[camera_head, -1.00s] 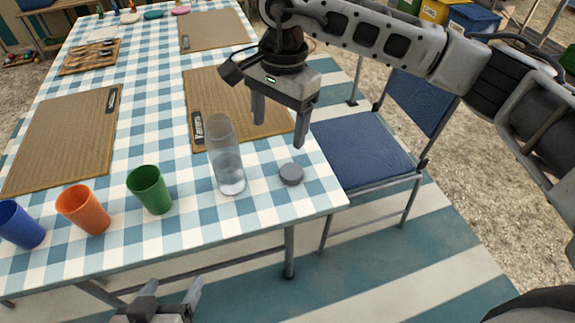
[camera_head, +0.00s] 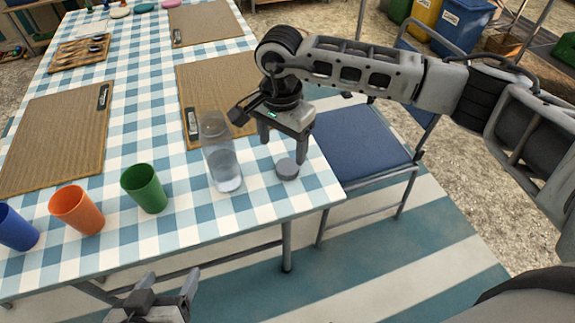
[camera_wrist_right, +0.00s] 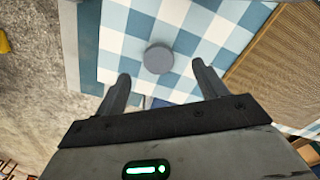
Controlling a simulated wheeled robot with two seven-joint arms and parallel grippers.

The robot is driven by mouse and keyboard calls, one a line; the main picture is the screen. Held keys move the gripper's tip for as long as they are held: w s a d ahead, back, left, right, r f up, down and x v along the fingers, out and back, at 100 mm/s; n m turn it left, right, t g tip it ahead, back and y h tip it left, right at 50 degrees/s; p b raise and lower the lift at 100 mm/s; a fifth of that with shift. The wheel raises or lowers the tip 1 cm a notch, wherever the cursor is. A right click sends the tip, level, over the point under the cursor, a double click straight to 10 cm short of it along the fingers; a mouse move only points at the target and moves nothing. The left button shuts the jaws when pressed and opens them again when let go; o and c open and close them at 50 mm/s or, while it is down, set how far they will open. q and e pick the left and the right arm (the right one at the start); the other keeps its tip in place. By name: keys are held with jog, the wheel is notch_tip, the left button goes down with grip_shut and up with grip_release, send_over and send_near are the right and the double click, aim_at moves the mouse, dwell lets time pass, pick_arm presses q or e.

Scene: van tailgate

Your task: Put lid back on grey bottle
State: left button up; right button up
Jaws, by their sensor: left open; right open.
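The grey lid (camera_head: 287,169) lies flat on the checked tablecloth near the table's right corner. It also shows in the right wrist view (camera_wrist_right: 158,59), between and beyond the fingertips. The bottle (camera_head: 222,156) is clear and greyish, stands upright and uncapped to the left of the lid, and holds some liquid. My right gripper (camera_head: 283,151) is open and empty, just above the lid; whether it touches the lid I cannot tell. My left gripper (camera_head: 169,288) is open and empty, low in front of the table's near edge.
Green (camera_head: 144,187), orange (camera_head: 77,209) and blue (camera_head: 15,228) cups stand in a row left of the bottle. Woven mats (camera_head: 58,130) lie farther back. A blue chair (camera_head: 358,147) stands close to the table's right side. Cloth around the lid is clear.

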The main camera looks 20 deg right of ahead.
aim_at(286, 168)
jog(key=shift+f, duration=0.7)
jog(key=shift+d+f, duration=0.2)
jog(key=shift+f, duration=1.1)
jog(key=shift+d+f, duration=0.2)
jog(key=shift+f, duration=1.05)
jog(key=c, duration=1)
